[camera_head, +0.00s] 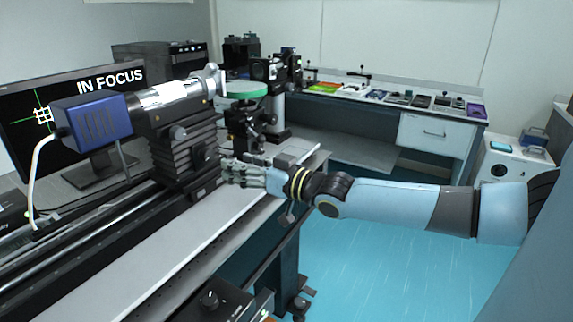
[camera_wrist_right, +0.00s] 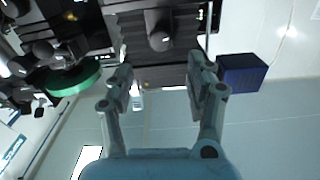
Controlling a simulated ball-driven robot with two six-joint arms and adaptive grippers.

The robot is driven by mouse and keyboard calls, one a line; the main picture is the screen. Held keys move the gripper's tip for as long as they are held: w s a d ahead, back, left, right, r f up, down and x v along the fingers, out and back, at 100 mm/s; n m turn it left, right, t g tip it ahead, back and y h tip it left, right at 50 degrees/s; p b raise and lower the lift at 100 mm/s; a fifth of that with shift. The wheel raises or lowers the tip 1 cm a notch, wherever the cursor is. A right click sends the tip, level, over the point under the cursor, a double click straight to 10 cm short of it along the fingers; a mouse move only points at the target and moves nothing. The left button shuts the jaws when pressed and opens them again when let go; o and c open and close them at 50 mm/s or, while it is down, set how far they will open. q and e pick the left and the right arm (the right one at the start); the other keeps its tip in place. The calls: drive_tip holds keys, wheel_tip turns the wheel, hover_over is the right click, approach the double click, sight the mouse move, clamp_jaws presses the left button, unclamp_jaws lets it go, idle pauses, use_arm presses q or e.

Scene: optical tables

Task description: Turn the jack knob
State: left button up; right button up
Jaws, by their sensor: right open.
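The black jack (camera_head: 180,160) stands on the rail of the optical table, under a silver lens tube (camera_head: 175,97) with a blue camera (camera_head: 92,120). Its dark knob (camera_wrist_right: 160,30) shows in the wrist view near the top, beyond and between my right fingertips. My right gripper (camera_head: 229,170) is beside the right side of the jack in the head view. Its two fingers (camera_wrist_right: 160,85) are open with a gap between them, and nothing is held. In the head view the knob is hard to make out against the dark jack. My left gripper is not in view.
A green-rimmed round stage (camera_head: 246,93) stands behind my right gripper. A monitor (camera_head: 70,110) behind the camera reads "IN FOCUS". The light table top (camera_head: 150,255) is mostly bare in front of the rail. A side bench (camera_head: 430,115) holds several small items.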

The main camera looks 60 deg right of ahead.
drive_tip(key=s+d+f+g+h+b, duration=0.1)
drive_tip(key=s+f, duration=0.2)
drive_tip(key=f, duration=0.5)
drive_tip(key=s+f+g+h+b, duration=0.1)
drive_tip(key=s+f+g+b, duration=0.1)
drive_tip(key=f, duration=0.7)
drive_tip(key=s+d+f+m+g+b, duration=0.1)
drive_tip(key=s+f, duration=0.3)
drive_tip(key=f, duration=0.4)
drive_tip(key=shift+s+d+f+g+h+b, duration=0.3)
drive_tip(key=shift+g+h+b, duration=0.1)
drive_tip(key=shift+g, duration=0.3)
